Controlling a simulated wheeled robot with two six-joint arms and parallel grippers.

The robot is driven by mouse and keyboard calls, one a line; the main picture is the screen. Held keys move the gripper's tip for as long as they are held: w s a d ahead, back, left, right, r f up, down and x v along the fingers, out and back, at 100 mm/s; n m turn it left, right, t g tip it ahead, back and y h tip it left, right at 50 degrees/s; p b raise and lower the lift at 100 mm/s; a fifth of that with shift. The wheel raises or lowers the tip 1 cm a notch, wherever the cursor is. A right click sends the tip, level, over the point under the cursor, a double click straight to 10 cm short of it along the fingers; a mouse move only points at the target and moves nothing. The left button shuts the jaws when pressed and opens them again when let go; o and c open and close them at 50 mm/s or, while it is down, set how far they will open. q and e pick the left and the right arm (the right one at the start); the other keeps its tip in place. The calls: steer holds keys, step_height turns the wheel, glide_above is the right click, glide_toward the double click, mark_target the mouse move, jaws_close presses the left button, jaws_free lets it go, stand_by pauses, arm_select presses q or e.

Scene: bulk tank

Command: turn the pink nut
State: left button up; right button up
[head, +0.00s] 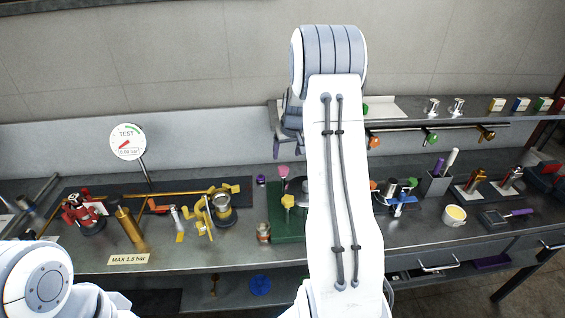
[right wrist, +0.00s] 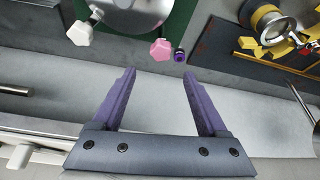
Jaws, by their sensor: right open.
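The pink nut (head: 283,171) shows at the green board (head: 290,226), just left of my right forearm in the head view. In the right wrist view the pink nut (right wrist: 161,49) is a six-sided head at the lower edge of a round metal disc (right wrist: 120,10). My right gripper (right wrist: 158,73) is open and empty. In that picture the nut lies just beyond the fingertips, between their lines, with no contact visible. In the head view the right gripper (head: 278,152) is partly hidden by my arm. My left gripper is out of view.
A yellow knob (head: 288,201) is near the pink nut in the head view. A white knob (right wrist: 80,34) and a small purple part (right wrist: 180,56) flank it in the wrist view.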

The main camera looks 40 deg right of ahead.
mark_target(283, 168)
steer(key=p+x, duration=0.2)
steer(key=x, duration=0.6)
steer(key=shift+a+f+p, duration=0.1)
steer(key=shift+f+p, duration=0.1)
steer(key=shift+p, duration=0.2)
steer(key=shift+w+f, duration=0.25)
steer(key=shift+f, duration=0.35)
steer(key=c, duration=1.2)
jaws_close()
